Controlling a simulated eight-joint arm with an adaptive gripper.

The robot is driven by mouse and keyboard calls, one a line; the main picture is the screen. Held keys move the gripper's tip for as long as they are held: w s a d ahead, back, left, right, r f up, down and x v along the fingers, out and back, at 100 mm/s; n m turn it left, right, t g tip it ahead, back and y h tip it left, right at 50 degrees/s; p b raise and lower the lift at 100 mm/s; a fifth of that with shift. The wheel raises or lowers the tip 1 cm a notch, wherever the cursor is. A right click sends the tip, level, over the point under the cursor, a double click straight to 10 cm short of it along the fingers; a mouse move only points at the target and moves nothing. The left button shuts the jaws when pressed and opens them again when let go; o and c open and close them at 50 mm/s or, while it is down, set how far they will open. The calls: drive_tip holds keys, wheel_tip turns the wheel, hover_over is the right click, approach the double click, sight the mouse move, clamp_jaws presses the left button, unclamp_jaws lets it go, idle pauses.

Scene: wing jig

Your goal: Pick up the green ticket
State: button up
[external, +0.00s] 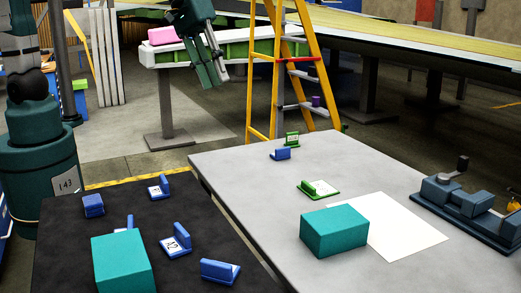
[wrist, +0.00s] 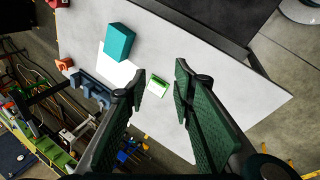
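A green ticket (external: 319,189) with a white face lies on the grey table, near the teal box and white sheet. In the wrist view a green ticket (wrist: 157,85) shows between the fingers, well below them. A second small green piece with a white face (external: 291,139) stands near the table's far edge, beside a blue one. My gripper (external: 211,82) hangs high beyond the table's far left side, apart from both green pieces. Its fingers (wrist: 161,78) are spread wide in the wrist view, with nothing held between them.
A teal box (external: 334,231) and a white sheet (external: 402,226) lie on the grey table (external: 250,160). A dark vise (external: 468,208) stands at its right edge. Several blue pieces and another teal box (external: 122,265) are on the black table. A yellow ladder (external: 316,65) stands behind.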

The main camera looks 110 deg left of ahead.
drive_tip(key=w+a+f+n+h, duration=0.1)
drive_tip(key=w+a+f+n, duration=0.65)
drive_tip(key=w+f, duration=0.5)
drive_tip(key=n+g+h+b, duration=0.1)
drive_tip(key=n+b, duration=0.1)
drive_tip(key=n, duration=0.4)
approach(309, 184)
drive_tip(key=shift+w+d+r+m, duration=0.1)
drive_tip(key=shift+w+d+m, duration=0.15)
drive_tip(key=shift+d, duration=0.05)
drive_tip(key=shift+w+a+f, duration=0.1)
drive_tip(key=shift+a+f, duration=0.05)
drive_tip(key=shift+f, duration=0.25)
drive_tip(key=shift+f, duration=0.1)
drive_tip(key=shift+x, duration=1.15)
drive_tip(key=shift+f, duration=0.1)
drive_tip(key=shift+x, duration=2.5)
